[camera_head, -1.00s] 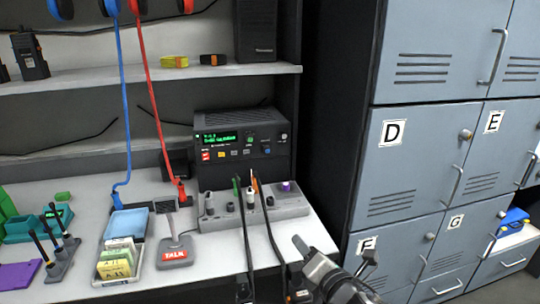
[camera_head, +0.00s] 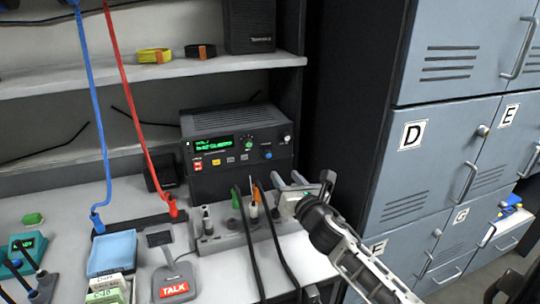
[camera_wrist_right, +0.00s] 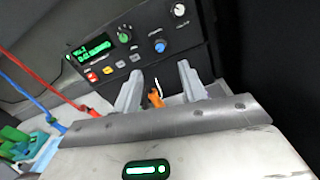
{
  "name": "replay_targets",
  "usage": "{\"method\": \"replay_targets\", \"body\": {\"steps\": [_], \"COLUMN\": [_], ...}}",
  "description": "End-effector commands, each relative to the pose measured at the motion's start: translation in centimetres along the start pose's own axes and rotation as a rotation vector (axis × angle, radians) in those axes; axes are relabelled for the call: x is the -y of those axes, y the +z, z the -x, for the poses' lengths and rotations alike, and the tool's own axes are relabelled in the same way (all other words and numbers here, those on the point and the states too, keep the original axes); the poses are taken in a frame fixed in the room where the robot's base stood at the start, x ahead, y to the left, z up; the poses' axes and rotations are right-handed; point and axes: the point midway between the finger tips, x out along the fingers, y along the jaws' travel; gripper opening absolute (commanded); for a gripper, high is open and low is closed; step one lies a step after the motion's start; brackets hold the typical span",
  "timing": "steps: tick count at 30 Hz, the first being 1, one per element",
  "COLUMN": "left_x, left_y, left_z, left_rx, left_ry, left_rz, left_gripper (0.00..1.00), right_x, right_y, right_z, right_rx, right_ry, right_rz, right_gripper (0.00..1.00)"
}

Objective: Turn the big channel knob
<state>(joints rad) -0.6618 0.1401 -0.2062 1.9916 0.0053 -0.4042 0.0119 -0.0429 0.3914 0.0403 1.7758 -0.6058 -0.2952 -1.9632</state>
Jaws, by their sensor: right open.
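The black radio (camera_head: 237,150) stands on the counter with a lit green display. Its front has a green knob (camera_head: 249,143), a blue knob (camera_head: 268,155) and a pale knob (camera_head: 287,139). In the right wrist view the green knob (camera_wrist_right: 124,34) looks the largest, but I cannot read the knob labels. My right gripper (camera_head: 288,180) is open and empty, below and in front of the radio's right side. In the right wrist view its fingers (camera_wrist_right: 160,70) point toward the radio, apart from the knobs, with the blue knob (camera_wrist_right: 160,46) just beyond. My left gripper is out of view.
A grey holder (camera_head: 222,243) with several plugs and black cables stands before the radio, close to my right gripper. A TALK microphone (camera_head: 174,284) and a blue tray (camera_head: 112,252) are at left. Lockers (camera_head: 440,150) stand at right.

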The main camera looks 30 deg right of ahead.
Motion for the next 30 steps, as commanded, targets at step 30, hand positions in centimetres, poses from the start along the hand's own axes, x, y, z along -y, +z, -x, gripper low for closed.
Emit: {"method": "replay_targets", "body": {"steps": [30], "left_x": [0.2], "left_y": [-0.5], "left_z": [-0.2], "left_rx": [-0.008], "left_ry": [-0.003], "left_rz": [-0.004], "left_gripper": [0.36], "right_x": [0.0], "right_y": [0.0], "right_z": [-10.9], "right_rx": [0.0], "right_ry": [0.0], "right_rz": [-0.002], "right_gripper": [0.31]}}
